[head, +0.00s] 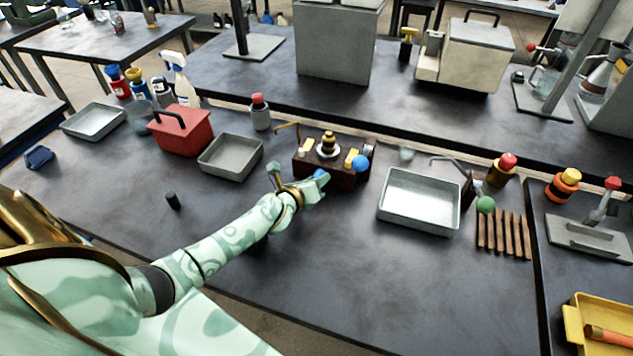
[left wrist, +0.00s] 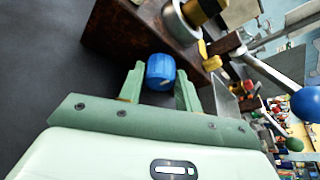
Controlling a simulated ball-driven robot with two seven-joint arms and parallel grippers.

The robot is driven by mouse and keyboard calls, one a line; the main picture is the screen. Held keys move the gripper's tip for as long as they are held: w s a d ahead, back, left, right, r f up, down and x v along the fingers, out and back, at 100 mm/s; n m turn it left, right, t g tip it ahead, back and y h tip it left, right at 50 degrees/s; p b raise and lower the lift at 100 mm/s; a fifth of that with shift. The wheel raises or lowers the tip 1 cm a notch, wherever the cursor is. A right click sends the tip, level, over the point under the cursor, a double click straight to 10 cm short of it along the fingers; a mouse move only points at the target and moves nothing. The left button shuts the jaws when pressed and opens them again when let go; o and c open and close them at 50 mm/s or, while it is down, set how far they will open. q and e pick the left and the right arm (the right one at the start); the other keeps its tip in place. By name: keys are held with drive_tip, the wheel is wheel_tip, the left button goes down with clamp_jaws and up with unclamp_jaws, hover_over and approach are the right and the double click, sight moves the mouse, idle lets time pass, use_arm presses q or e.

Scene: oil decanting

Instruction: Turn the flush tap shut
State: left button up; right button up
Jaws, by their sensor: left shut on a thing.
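A dark wooden block (head: 335,177) with brass fittings stands near the middle of the table. A small blue knob (head: 320,173) sticks out low on its front face; it shows as a ribbed blue cylinder in the left wrist view (left wrist: 160,70). My left gripper (head: 317,182) is at this knob, shut on it with one finger on each side. A separate blue ball (head: 360,162) ends a lever at the block's right; it also shows in the left wrist view (left wrist: 306,104). The left hand partly hides the knob in the head view. My right gripper is not in view.
A metal tray (head: 419,226) stands to the right of the block, with a green ball (head: 486,204) and a slatted wooden rack (head: 505,237) beyond. A grey tray (head: 231,176) and a red toolbox (head: 181,136) stand left. The table's front middle is clear.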

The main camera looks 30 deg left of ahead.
use_arm(q)
drive_tip(key=shift+f, duration=0.1)
idle(0.3)
drive_tip(key=o, duration=1)
wheel_tip(320, 180, up, 3)
drive_tip(key=shift+r+p, duration=0.1)
drive_tip(key=shift+p, duration=0.45)
drive_tip(key=s+d+r+p, duration=0.3)
drive_tip(key=s+d+r, duration=0.4)
drive_tip(key=s+r, duration=0.3)
drive_tip(key=shift+s+d, duration=0.2)
drive_tip(key=shift+s, duration=0.8)
